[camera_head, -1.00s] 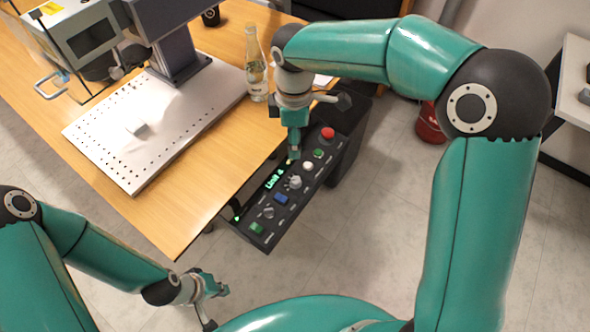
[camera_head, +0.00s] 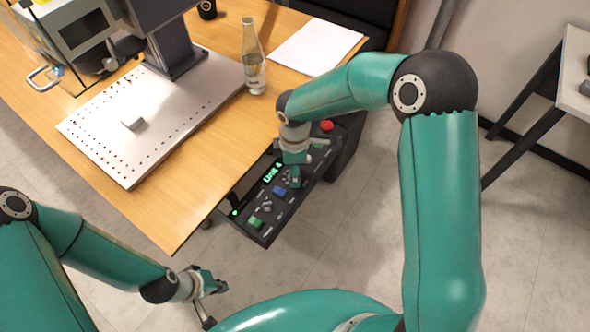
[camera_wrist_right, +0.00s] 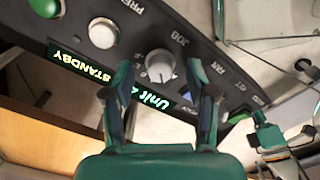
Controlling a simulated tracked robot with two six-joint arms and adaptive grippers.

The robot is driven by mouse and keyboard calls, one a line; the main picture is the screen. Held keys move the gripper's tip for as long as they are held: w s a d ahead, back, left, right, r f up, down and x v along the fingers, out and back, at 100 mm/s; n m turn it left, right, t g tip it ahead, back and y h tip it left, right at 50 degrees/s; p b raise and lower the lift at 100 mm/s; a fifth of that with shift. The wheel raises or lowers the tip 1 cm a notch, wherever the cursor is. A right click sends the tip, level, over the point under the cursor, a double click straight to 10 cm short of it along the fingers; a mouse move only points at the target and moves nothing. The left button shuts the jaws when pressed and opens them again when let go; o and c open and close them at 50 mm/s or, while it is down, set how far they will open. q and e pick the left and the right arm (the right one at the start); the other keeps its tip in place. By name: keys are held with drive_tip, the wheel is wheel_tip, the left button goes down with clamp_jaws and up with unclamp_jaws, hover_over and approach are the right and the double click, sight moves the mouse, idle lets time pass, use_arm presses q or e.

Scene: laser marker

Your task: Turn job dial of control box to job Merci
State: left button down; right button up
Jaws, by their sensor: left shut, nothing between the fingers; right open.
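The control box (camera_head: 262,234) sits at the table's right edge in the head view. My right gripper (camera_head: 296,178) is over the panel. In the right wrist view its open fingers (camera_wrist_right: 164,84) point at the dial from either side of it, with nothing gripped. My left gripper (camera_head: 214,286) is shut and empty, low at the left, away from the box.
A red button (camera_head: 326,126), a blue button (camera_head: 280,191) and a green button (camera_head: 256,221) stand on the panel near the dial. A second display (camera_wrist_right: 80,66) reads "STANDBY". A glass bottle (camera_head: 254,72) and white paper (camera_head: 316,46) are on the table (camera_head: 160,215), beside the perforated plate (camera_head: 100,128).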

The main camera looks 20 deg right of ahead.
drive_tip(key=shift+f, duration=0.35)
